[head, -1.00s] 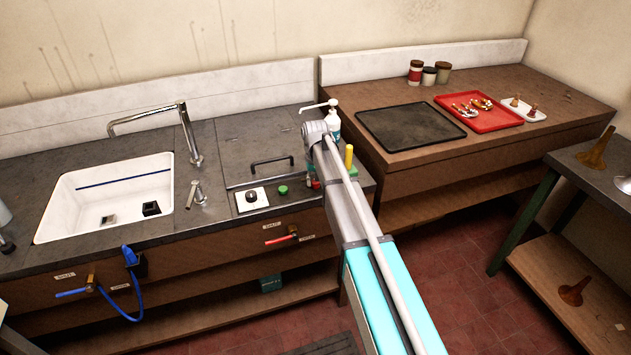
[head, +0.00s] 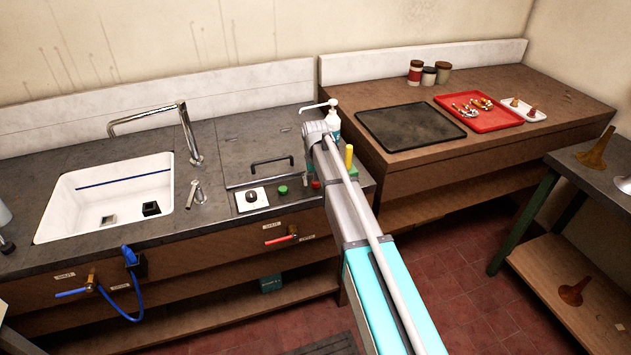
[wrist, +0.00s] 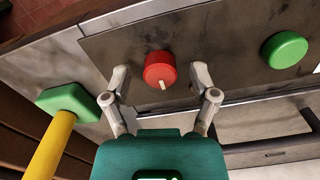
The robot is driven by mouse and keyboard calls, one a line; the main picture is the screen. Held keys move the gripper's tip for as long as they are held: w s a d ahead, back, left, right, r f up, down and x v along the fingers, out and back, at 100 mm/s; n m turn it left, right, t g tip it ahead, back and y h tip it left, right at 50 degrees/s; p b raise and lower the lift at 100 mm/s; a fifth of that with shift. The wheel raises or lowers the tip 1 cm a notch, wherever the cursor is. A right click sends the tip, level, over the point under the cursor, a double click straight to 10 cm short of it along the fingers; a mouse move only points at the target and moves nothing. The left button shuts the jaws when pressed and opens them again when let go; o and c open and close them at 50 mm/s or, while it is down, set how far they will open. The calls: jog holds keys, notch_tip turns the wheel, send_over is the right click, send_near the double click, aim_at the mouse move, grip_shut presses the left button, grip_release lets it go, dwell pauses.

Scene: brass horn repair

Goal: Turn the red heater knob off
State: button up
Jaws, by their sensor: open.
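The red heater knob (wrist: 160,68) is a short round cap with a white pointer mark on its side facing my gripper. In the head view the knob (head: 316,184) shows beside my arm on the counter's right part. In the wrist view my gripper (wrist: 160,76) is open, with one finger on each side of the knob and a visible gap to each. I cannot tell how far above the panel the fingertips are.
A green button (wrist: 284,49) sits right of the knob in the wrist view. A yellow post (wrist: 50,148) on a green base (wrist: 70,101) stands left, close to a finger. A black handle (head: 272,161) and a dark dial (head: 251,197) are nearby. A pump bottle (head: 333,124) stands behind.

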jog(key=shift+m, duration=0.4)
